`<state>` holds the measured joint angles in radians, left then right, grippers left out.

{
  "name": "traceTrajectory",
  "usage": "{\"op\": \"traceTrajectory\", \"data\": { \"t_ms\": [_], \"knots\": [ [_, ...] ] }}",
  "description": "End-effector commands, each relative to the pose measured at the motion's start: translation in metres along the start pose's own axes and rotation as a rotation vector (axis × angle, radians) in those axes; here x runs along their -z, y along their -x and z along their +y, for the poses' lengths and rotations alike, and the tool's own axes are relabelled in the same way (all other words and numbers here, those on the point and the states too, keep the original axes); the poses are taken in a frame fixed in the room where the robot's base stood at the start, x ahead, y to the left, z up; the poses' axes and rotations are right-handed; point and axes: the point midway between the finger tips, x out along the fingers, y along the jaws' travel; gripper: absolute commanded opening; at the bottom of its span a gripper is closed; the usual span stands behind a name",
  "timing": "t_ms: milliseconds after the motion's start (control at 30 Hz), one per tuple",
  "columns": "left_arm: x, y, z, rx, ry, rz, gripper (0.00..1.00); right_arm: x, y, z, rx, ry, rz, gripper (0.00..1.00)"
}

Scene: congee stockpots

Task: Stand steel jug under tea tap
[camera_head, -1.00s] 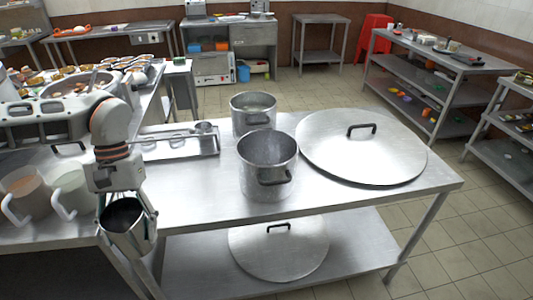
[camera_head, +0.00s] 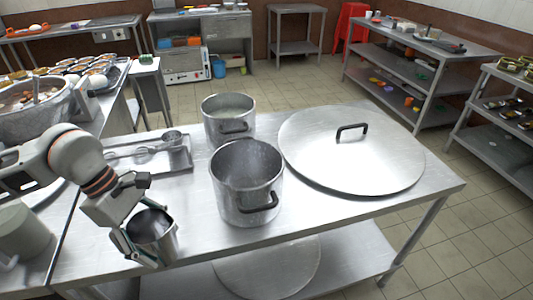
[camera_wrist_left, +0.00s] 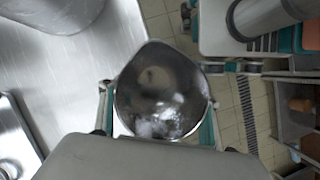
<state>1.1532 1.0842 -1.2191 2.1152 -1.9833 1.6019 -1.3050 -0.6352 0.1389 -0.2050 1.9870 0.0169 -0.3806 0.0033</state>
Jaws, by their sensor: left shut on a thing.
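The steel jug (camera_head: 155,236) is a small open cup, dark inside. My left gripper (camera_head: 146,236) is shut around it at the front left edge of the steel table (camera_head: 330,215). In the left wrist view the jug (camera_wrist_left: 160,92) is seen from above, its spout toward the top of the picture, and it looks empty. Green-lined fingers of the left gripper (camera_wrist_left: 158,118) flank it on both sides. I cannot tell whether its base touches the table. The tea tap is not recognisable in these frames. My right gripper is not identifiable in the head view.
Two steel stockpots, the nearer one (camera_head: 247,188) and the farther one (camera_head: 229,119), stand right of the jug. A large round lid (camera_head: 350,160) lies at the right. A tray with ladles (camera_head: 160,157) lies behind my left gripper. Table space between jug and near pot is clear.

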Motion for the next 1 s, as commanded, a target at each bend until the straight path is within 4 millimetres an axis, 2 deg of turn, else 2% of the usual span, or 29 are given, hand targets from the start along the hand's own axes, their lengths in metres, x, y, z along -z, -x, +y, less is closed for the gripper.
{"op": "traceTrajectory", "data": {
  "t_ms": [133,400,467,800,1000],
  "knots": [
    [0.004,0.001,-0.002,-0.029,0.086,-0.003,0.34,0.000,0.000,0.000,-0.001,0.001,0.002,0.40],
    [0.007,0.004,0.005,-0.038,0.104,-0.004,0.34,-0.001,0.002,-0.001,0.001,0.001,0.000,0.40],
    [0.011,0.006,0.014,-0.039,0.105,-0.004,0.34,-0.002,0.003,-0.001,0.001,0.000,-0.002,0.40],
    [0.046,0.020,0.086,-0.038,0.104,-0.004,0.34,-0.007,0.002,-0.003,0.005,-0.001,-0.010,0.40],
    [0.062,0.026,0.116,-0.037,0.103,-0.004,0.34,-0.007,0.001,-0.003,0.005,0.000,-0.009,0.40]
  ]
}}
